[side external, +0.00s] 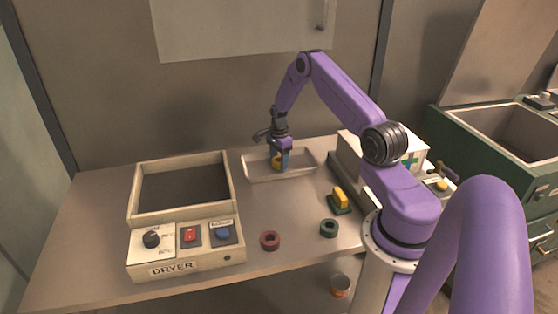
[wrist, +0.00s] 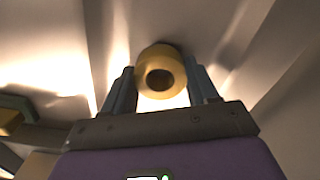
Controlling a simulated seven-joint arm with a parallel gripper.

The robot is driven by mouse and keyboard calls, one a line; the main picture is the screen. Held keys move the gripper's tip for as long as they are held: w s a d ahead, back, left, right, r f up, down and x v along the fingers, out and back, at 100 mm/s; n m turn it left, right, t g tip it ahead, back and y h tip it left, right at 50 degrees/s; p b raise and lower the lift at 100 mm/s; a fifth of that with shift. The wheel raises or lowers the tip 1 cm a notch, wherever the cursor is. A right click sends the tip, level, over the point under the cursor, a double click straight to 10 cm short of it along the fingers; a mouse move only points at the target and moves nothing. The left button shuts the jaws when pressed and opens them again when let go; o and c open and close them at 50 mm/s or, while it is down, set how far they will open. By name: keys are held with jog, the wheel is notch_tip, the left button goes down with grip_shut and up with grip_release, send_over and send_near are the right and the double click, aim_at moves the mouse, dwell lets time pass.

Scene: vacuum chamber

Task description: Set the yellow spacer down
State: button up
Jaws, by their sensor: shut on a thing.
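The yellow spacer (wrist: 160,63) is a thick ring with a round hole, held between the two fingers of my gripper (wrist: 162,88) in the wrist view. In the side external view my gripper (side external: 279,160) points down into the pale shallow tray (side external: 262,178) at the back of the table, shut on the yellow spacer (side external: 278,162). The spacer is partly hidden by the fingers. I cannot tell whether it touches the tray floor.
A dryer box (side external: 183,215) with an open top stands at the left. A red ring (side external: 270,240), a dark green ring (side external: 329,228) and a yellow block on a green base (side external: 340,201) are in front of the tray. A pale machine (side external: 352,168) stands right of the tray.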

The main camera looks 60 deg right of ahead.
jog(key=shift+f, duration=0.3)
jog(key=o, duration=1.1)
jog(key=shift+r, duration=0.1)
